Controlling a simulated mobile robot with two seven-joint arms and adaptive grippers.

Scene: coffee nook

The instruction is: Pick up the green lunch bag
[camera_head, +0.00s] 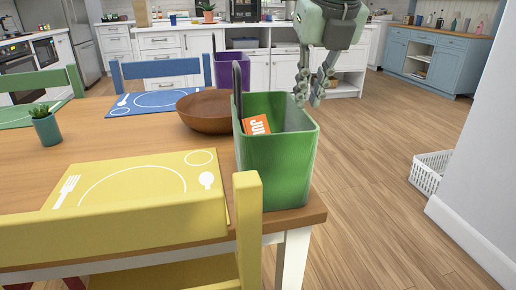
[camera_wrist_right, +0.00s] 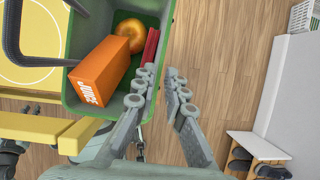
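The green lunch bag (camera_head: 275,165) stands upright and open-topped at the table's right corner. It also shows in the right wrist view (camera_wrist_right: 75,92). Its dark handle (camera_head: 237,88) stands up on the left side. Inside are an orange juice carton (camera_wrist_right: 103,70), a round golden item (camera_wrist_right: 129,34) and a flat red item (camera_wrist_right: 151,47). My right gripper (camera_head: 309,102) is open and empty above the bag's far right rim. In the right wrist view its fingers (camera_wrist_right: 160,73) appear on either side of that rim; I cannot tell whether they touch it. My left gripper is not in view.
A brown bowl (camera_head: 206,112) sits close behind the bag. A yellow placemat (camera_head: 120,183) and yellow chair (camera_head: 248,225) are near it in front. A purple lunch bag (camera_head: 228,66) stands farther back. The floor right of the table is clear up to a white basket (camera_head: 430,173).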

